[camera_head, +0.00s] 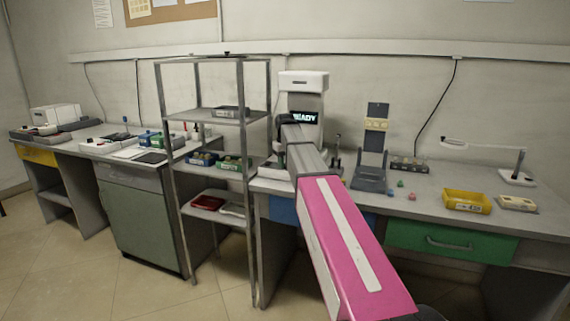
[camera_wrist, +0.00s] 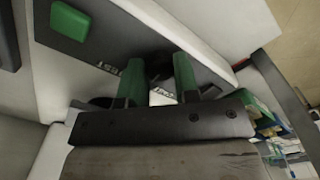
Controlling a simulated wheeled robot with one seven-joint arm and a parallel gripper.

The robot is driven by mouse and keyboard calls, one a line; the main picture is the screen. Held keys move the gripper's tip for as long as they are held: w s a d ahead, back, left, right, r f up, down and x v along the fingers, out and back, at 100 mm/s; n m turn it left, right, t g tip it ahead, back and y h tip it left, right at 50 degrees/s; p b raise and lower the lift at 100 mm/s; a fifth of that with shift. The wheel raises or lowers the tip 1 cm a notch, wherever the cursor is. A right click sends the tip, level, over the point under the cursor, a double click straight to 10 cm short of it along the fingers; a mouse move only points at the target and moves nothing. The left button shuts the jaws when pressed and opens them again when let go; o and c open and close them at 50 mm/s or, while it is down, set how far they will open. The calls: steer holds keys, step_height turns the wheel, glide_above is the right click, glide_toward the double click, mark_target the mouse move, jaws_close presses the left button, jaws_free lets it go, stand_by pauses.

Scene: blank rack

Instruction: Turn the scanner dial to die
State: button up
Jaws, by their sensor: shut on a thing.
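The scanner (camera_head: 304,80) is a white upright machine on the right bench, with a dark display (camera_head: 305,118) reading "READY". My arm reaches to its front and hides its lower part and the dial in the head view. In the wrist view the two green fingers of my gripper (camera_wrist: 159,82) straddle the dark scanner dial (camera_wrist: 156,68), which is mostly hidden by the fingers. They are shut on it. White lettering on the grey panel (camera_wrist: 70,62) includes what looks like "TEST" to the left of the fingers. Which mark the dial points at cannot be told.
A green button (camera_wrist: 72,30) sits on the panel near my gripper. A metal rack (camera_head: 163,110) with trays stands left of the scanner. Right of it are a grey stand (camera_head: 372,165), small coloured pieces, a yellow bin (camera_head: 467,201) and a white lamp (camera_head: 517,178).

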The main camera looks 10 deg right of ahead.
stand_by(0.3)
steer(key=o, duration=0.9)
steer(key=shift+o, duration=0.2)
steer(key=shift+r, duration=0.1)
step_height(320, 180, up, 11)
steer(key=shift+f, duration=0.2)
